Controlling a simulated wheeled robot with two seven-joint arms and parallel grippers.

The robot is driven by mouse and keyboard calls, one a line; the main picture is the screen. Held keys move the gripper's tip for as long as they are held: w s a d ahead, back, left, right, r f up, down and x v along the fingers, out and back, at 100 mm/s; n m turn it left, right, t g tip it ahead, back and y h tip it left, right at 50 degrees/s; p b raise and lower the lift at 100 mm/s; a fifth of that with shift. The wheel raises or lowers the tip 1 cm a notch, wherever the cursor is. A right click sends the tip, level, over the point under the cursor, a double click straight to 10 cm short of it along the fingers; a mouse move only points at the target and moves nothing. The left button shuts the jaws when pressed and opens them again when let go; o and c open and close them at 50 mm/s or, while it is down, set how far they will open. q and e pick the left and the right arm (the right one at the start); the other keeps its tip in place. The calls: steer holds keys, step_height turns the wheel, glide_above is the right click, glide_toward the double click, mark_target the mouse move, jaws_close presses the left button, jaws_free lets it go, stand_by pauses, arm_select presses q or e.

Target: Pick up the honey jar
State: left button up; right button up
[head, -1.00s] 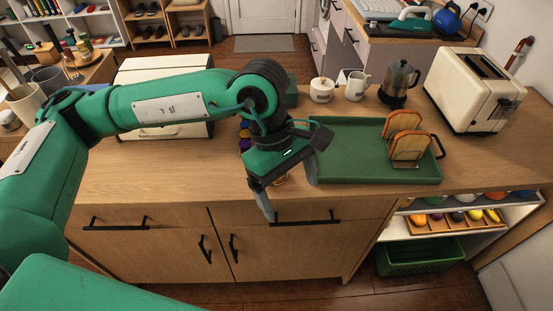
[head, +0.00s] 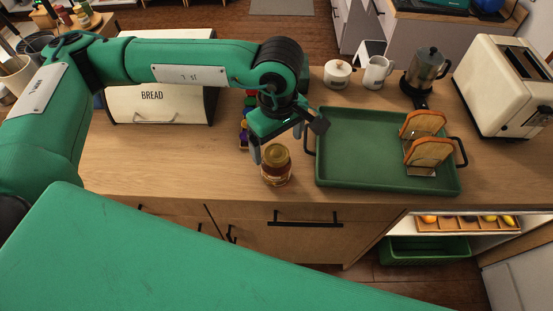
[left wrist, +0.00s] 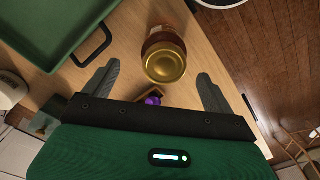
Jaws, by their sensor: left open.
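The honey jar (head: 276,166), brown with a gold lid, stands upright on the wooden counter, left of the green tray. It also shows in the left wrist view (left wrist: 164,60), lid toward the camera, ahead of and between the fingers. My left gripper (head: 279,148) is open and empty, just behind the jar in the head view. Its two fingers (left wrist: 160,88) are spread wide in the left wrist view, apart from the jar. My right gripper is not in view.
The green tray (head: 338,178) with toast in a rack (head: 428,154) lies close right of the jar. Small coloured items (head: 245,133) stand just left of the gripper. A bread box (head: 160,105) is behind left, a toaster (head: 500,85) far right. The counter front left is clear.

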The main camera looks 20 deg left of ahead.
mark_target(277, 151)
arm_select(q)
steer(key=shift+w+f, duration=0.1)
steer(key=shift+f, duration=0.9)
steer(key=shift+f+p, duration=0.55)
steer(key=f, duration=0.1)
steer(key=f+p, duration=0.1)
steer(key=f, duration=0.1)
steer(key=shift+s+a+f, duration=0.1)
steer(key=shift+s+f, duration=0.2)
steer(key=shift+s, duration=0.1)
steer(key=shift+f, duration=0.4)
steer(key=c, duration=1.5)
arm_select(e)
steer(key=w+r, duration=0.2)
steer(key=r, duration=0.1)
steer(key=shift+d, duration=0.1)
arm_select(q)
steer(key=shift+o, duration=0.2)
